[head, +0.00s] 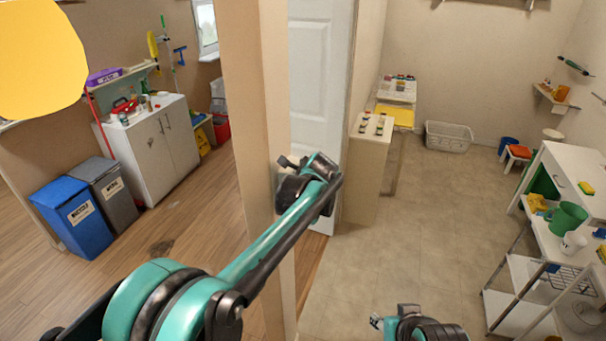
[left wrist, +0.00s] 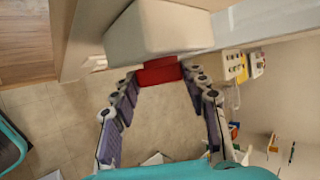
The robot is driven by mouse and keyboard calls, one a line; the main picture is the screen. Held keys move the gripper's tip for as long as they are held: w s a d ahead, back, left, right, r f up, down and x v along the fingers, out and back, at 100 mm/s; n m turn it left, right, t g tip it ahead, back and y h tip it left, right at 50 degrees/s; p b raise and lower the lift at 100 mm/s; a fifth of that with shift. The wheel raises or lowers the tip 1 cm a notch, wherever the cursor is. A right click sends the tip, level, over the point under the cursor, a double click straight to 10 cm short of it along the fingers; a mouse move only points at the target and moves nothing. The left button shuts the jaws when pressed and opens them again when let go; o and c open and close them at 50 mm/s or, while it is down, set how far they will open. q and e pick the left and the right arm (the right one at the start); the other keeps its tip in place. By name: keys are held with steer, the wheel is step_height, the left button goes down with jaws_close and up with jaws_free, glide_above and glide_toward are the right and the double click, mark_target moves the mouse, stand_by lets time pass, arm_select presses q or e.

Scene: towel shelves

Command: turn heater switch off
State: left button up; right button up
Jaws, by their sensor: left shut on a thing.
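A pale box-shaped unit (left wrist: 160,28) with a red switch piece (left wrist: 158,72) on its near side fills the top of the left wrist view. I take these for the heater switch. My left gripper (left wrist: 160,82) has its fingertips on either side of the red piece and is shut on it. Whether the switch is on or off does not show. In the head view my left gripper (head: 289,164) is at the wall edge beside the white door, and the switch is not visible there. My right gripper (head: 378,321) is at the bottom edge, mostly cut off; its jaws are unclear.
A wall end (head: 250,90) and a white door (head: 318,70) stand by the left gripper. A narrow cabinet (head: 366,175) is right of the door. A white cart (head: 540,240) with mugs stands at the right. The tiled floor (head: 440,210) between is clear.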

arm_select(q)
steer(key=shift+w+r+g+p, duration=0.15)
steer(key=shift+r+g+p, duration=0.15)
steer(key=shift+g+p, duration=0.6)
steer(key=g+p, duration=0.1)
steer(key=p, duration=0.1)
steer(key=m+g+y+p, duration=0.1)
steer(key=g+p, duration=0.1)
steer(key=g+y+p, duration=0.1)
steer(key=g+p, duration=0.1)
steer(key=shift+w+d+r+m, duration=0.1)
steer(key=shift+w+r+m, duration=0.1)
steer(key=shift+w+m, duration=0.1)
steer(key=shift+f+g+p, duration=0.15)
steer(key=shift+g+p, duration=0.65)
steer(key=shift+p, duration=0.45)
steer(key=o, duration=1.2)
steer(key=shift+c, duration=0.2)
